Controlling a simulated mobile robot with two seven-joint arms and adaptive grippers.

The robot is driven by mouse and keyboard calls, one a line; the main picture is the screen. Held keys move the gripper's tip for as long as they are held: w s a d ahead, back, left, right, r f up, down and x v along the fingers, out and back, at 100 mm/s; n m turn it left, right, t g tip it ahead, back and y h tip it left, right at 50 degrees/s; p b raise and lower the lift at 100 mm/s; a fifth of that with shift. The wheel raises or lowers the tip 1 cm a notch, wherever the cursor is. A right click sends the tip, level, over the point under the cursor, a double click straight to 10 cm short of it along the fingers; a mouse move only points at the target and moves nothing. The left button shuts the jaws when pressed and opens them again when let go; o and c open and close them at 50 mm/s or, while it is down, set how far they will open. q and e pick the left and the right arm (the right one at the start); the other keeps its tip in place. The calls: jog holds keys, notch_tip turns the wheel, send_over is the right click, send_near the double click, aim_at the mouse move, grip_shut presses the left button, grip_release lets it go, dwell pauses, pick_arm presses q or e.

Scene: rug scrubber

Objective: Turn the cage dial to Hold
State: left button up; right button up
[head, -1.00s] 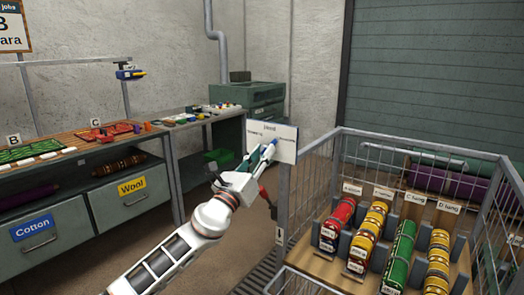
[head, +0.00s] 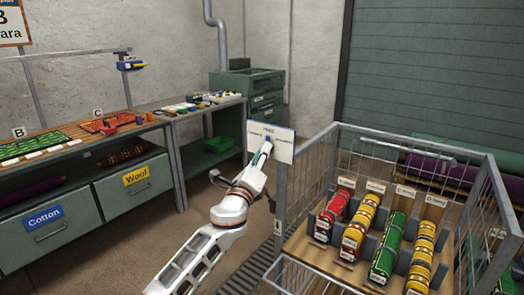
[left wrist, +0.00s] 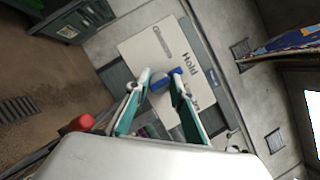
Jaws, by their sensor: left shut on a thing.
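The cage dial is a small blue knob (left wrist: 160,82) on a white label plate (left wrist: 150,43), mounted on the cage's left corner post. The plate also shows in the head view (head: 284,150). In the left wrist view the word Hold is printed beside the knob, and the knob's bright blue end points towards it. Other words on the plate are too small or partly covered. My left gripper (head: 266,146) is at the plate; its two teal-lined fingers (left wrist: 162,84) are closed around the knob. The fingers hide part of it. My right gripper is out of view.
The wire cage (head: 333,170) stands on the right, holding red, yellow and green rolls on a wooden rack. A workbench (head: 190,113) and drawers marked Cotton (head: 45,225) and Wool (head: 137,177) stand on the left. The floor between them is open.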

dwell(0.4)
pick_arm(q)
jog(key=o, duration=1.1)
jog(key=v, duration=1.2)
jog(key=shift+f, duration=0.15)
